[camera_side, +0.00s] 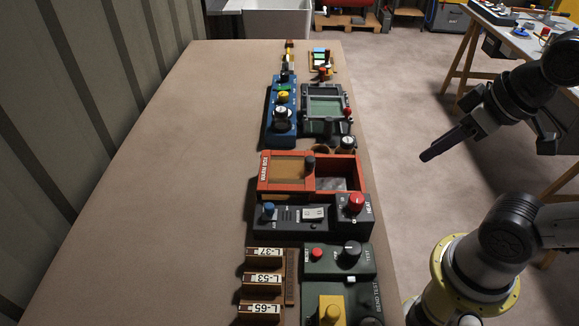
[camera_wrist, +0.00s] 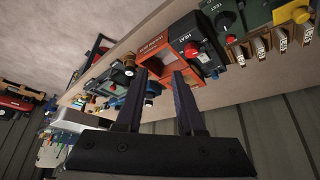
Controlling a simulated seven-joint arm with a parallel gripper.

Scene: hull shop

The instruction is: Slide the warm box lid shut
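The warm box (camera_side: 262,186) is an orange-red box in the middle of the row on the table, with white lettering on its left end. Its lid (camera_side: 284,168) is a brown panel over the left part, with a dark knob (camera_side: 310,162) near the panel's right edge. The right part of the box is uncovered and shows a dark interior. The box also appears in the wrist view (camera_wrist: 155,43), beyond the fingertips. My gripper (camera_side: 428,156) is raised to the right of the table, apart from the box. In the wrist view its two fingers (camera_wrist: 160,74) are spread with nothing between them.
A black control panel (camera_side: 290,216) with a red knob adjoins the box's near side. Labelled blocks (camera_side: 263,280) and green test units (camera_side: 338,262) lie nearer. The table's left half (camera_side: 170,180) is clear.

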